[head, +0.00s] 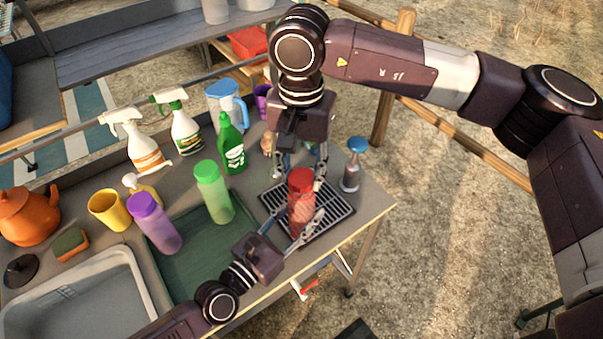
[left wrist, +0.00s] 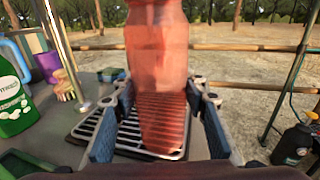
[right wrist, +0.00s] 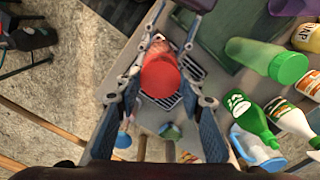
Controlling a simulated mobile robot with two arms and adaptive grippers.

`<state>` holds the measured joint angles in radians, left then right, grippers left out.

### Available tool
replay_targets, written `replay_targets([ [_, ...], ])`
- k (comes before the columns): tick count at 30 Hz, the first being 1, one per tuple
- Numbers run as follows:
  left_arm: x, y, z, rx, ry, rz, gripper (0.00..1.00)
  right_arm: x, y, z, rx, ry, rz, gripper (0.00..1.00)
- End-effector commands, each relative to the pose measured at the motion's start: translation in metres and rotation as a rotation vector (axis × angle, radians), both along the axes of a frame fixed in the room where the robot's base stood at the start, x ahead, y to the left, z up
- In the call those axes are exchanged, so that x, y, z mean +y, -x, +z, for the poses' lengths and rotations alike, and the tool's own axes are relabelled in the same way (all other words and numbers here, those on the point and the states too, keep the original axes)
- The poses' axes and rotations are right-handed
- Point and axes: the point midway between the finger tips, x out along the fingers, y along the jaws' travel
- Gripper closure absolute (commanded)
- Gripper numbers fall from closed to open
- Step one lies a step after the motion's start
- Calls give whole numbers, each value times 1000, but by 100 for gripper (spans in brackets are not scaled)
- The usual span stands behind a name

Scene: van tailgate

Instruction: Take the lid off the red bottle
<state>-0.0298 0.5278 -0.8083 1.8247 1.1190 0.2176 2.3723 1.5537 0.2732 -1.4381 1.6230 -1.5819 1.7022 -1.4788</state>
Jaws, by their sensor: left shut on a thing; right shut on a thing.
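The red bottle (head: 301,212) stands upright on a dark slotted drain rack (head: 335,212) near the table's front right corner. Its red lid (head: 301,176) sits on top and also shows in the right wrist view (right wrist: 160,76). My left gripper (head: 292,226) is shut on the bottle's body from the front; in the left wrist view the translucent bottle (left wrist: 160,85) stands between its fingers. My right gripper (head: 303,168) comes down from above and behind, shut on the lid, with one finger on each side. The bottle's far side is hidden.
A blue-capped bottle (head: 352,165) stands close on the right. Green bottles (head: 213,190), a purple bottle (head: 155,225), spray bottles (head: 135,143) and a yellow cup (head: 108,210) stand to the left. A grey basin (head: 85,300) is at the front left.

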Motion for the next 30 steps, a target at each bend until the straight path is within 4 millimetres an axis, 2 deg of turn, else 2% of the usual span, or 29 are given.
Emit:
replay_targets([
  [16, 0, 0, 1, -1, 1, 0, 100, 1, 0, 8, 0, -1, 1, 94],
  [25, 0, 0, 1, -1, 1, 0, 100, 1, 0, 41, -2, -3, 1, 94],
  [30, 0, 0, 0, -1, 1, 0, 100, 0, 0, 46, 1, 0, 1, 94],
])
